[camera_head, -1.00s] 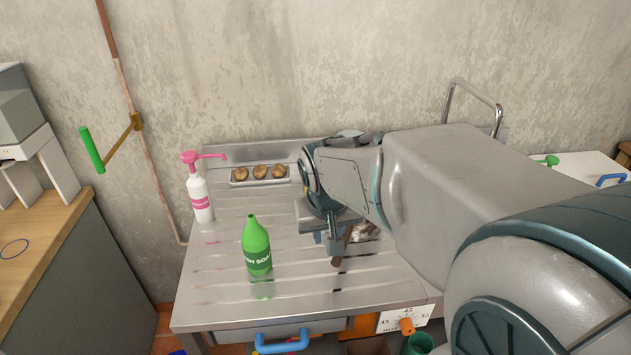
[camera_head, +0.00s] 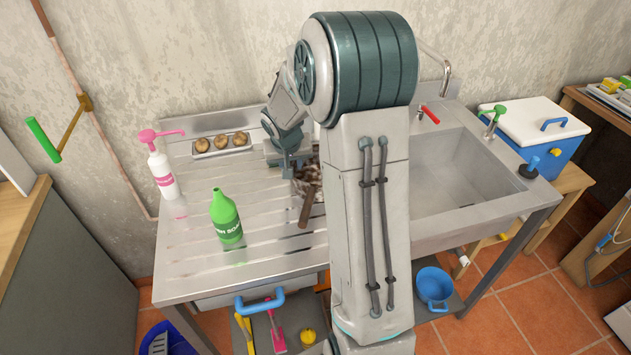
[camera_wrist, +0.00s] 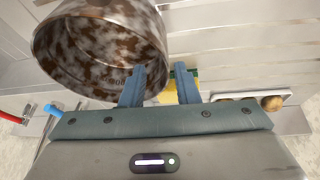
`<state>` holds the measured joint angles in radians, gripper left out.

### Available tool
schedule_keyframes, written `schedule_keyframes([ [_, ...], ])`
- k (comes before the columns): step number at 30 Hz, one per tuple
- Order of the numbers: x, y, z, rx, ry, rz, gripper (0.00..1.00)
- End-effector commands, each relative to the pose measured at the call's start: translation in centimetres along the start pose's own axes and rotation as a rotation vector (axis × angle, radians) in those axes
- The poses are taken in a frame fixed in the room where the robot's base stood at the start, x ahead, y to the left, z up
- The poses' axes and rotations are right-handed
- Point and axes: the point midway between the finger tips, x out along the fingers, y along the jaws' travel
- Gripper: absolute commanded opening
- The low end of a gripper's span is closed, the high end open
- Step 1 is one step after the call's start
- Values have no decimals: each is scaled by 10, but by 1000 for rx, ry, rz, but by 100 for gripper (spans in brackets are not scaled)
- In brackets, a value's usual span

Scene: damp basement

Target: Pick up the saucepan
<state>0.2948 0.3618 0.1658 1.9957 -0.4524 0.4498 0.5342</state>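The saucepan (camera_head: 306,176) stands on the ribbed metal drainboard, its brown handle (camera_head: 306,210) pointing toward the front. My arm hides its right part in the head view. In the wrist view the saucepan (camera_wrist: 85,50) fills the upper left, its inside mottled brown and white. My gripper (camera_head: 288,172) is just behind and left of the saucepan. In the wrist view my gripper (camera_wrist: 161,88) is open, with the left finger overlapping the pan's rim and the right finger outside it. I cannot tell whether either finger touches the pan.
A green soap bottle (camera_head: 226,217) and a pink-topped pump bottle (camera_head: 162,172) stand to the left. A tray of round brown items (camera_head: 222,151) lies behind. A yellow-green object (camera_wrist: 186,78) is beyond the right finger. The sink (camera_head: 455,185) lies right of my arm.

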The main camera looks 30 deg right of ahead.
Motion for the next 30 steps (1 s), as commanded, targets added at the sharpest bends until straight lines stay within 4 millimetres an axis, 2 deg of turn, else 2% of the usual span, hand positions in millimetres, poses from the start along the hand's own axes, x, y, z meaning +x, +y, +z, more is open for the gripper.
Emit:
schedule_keyframes([
  [3,12,0,0,-2,0,0,28],
  [11,25,-3,-1,-3,-1,-1,28],
  [21,64,-6,-3,-2,-1,0,28],
  [30,68,-7,-3,-1,1,-1,28],
])
